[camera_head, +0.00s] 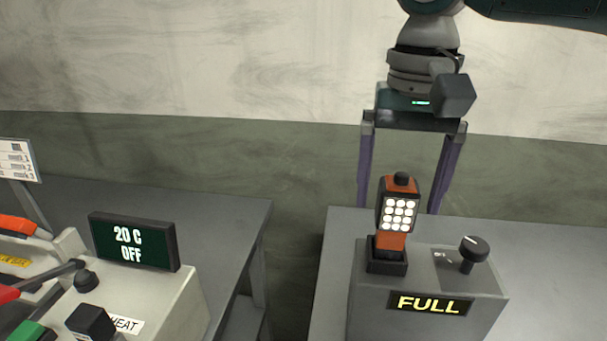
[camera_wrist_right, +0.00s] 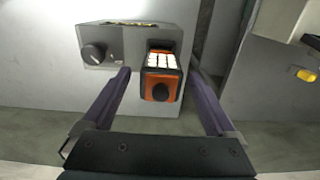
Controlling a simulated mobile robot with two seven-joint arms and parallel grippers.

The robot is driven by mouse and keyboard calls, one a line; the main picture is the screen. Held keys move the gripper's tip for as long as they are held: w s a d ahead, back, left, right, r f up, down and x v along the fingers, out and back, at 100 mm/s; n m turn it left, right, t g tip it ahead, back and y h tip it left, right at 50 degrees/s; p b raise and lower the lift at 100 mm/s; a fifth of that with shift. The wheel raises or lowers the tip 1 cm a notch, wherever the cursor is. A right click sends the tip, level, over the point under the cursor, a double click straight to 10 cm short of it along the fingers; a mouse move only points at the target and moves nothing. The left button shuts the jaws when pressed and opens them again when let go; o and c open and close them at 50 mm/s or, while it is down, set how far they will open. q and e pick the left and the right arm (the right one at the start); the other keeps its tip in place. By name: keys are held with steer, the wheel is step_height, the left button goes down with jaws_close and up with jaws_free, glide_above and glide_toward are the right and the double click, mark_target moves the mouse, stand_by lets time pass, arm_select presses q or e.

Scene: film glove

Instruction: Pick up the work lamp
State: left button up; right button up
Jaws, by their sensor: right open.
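The work lamp (camera_head: 399,213) is orange and black with a panel of white LEDs. It stands upright in a black holder (camera_head: 386,262) on a grey box with a lit "FULL" display (camera_head: 430,304). My right gripper (camera_head: 405,208) points down, open, with its purple fingers apart behind and on either side of the lamp's head. In the right wrist view the lamp (camera_wrist_right: 161,75) shows from above, between and beyond the fingertips of the right gripper (camera_wrist_right: 160,80). No touch between fingers and lamp shows. My left gripper is not in view.
A black knob (camera_head: 473,248) stands on the grey box right of the lamp. On the left table (camera_head: 230,215) a machine carries a "20 C OFF" display (camera_head: 132,242). A gap separates the two tables. The right table (camera_head: 560,260) is clear right of the box.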

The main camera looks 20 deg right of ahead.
step_height(320, 180, down, 2)
steer(key=shift+f, duration=0.1)
jaws_close()
stand_by(0.8)
